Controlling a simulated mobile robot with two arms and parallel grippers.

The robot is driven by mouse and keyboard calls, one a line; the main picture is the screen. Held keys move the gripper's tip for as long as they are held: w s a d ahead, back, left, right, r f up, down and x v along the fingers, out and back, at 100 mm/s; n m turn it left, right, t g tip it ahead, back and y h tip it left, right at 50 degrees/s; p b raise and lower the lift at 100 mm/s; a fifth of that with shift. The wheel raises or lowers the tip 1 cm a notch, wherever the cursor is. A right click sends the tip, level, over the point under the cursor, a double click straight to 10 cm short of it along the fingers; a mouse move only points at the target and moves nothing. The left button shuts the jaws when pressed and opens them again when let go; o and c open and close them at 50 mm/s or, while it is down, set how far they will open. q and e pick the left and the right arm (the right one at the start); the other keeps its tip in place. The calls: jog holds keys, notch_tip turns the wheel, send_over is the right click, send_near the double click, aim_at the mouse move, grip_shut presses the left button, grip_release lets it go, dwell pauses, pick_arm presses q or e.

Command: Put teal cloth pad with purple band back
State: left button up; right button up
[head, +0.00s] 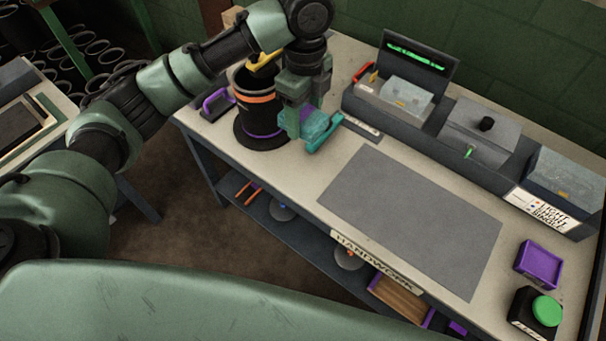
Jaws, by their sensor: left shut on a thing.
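My left gripper (307,124) reaches over the back left part of the workbench, just right of a black sleeve. It is shut on the teal cloth pad (325,134), which sticks out to the right of the fingers. The purple band cannot be made out clearly; a little purple shows by the fingers. The black sleeve (257,113) stands upright on a black round base, with an orange band near its top and a purple band low down. The gripper hides part of the sleeve's right side. My right gripper is not in view.
A grey mat (412,222) lies bare mid-bench. Along the back stands a row of bins (392,108), with an open dark lid and a grey lidded box (480,135). A purple tray (538,263) and a green-button box (546,309) are at right. A purple-handled thing (217,103) lies left of the sleeve.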

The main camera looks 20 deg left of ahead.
pick_arm(q)
jog(key=p, duration=0.2)
send_over(304, 178)
notch_tip(304, 178, down, 16)
jog(key=shift+r, duration=0.25)
notch_tip(304, 178, down, 4)
jog(key=shift+p, duration=0.4)
jog(key=shift+f, duration=0.25)
jog(key=shift+f, duration=0.15)
jog(key=o, duration=1.2)
